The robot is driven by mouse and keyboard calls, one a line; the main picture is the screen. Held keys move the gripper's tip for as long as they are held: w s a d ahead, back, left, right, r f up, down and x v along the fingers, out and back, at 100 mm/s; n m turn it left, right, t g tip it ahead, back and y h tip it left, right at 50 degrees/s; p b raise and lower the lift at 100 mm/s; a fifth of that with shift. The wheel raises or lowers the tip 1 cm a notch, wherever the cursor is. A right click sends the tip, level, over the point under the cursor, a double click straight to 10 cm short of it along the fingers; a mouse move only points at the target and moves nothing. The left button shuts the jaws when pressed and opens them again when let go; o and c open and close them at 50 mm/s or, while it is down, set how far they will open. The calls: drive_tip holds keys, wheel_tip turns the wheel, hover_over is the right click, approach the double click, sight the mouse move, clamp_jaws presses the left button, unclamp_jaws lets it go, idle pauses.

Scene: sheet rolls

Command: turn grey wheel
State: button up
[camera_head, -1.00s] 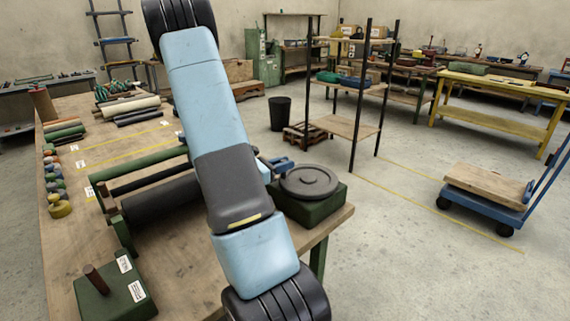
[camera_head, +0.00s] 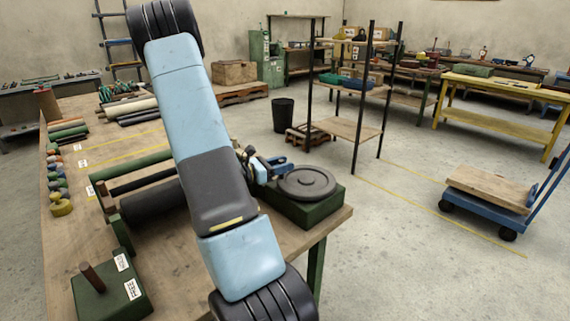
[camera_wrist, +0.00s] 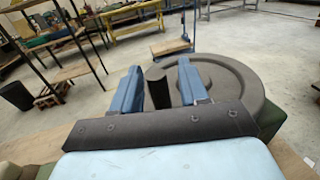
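The grey wheel (camera_head: 306,182) lies flat on a green block (camera_head: 309,209) at the right edge of the workbench. It fills the right of the wrist view (camera_wrist: 236,77). Its upright dark handle (camera_wrist: 157,90) stands between the two blue fingers of my gripper (camera_wrist: 159,68). The fingers are open, with a gap showing on each side of the handle. In the head view my gripper (camera_head: 277,164) is at the wheel's left rim, partly hidden by my arm. The handle is not clear in that view.
A dark roller (camera_head: 152,203) in a green frame lies left of my arm. A green block with a brown peg (camera_head: 92,277) stands at the front left. Rolled sheets (camera_head: 128,107) lie at the back. Open floor lies right of the bench.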

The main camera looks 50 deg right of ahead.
drive_tip(key=v, duration=1.4)
drive_tip(key=shift+d, duration=0.1)
idle(0.3)
drive_tip(key=shift+r, duration=0.1)
idle(0.3)
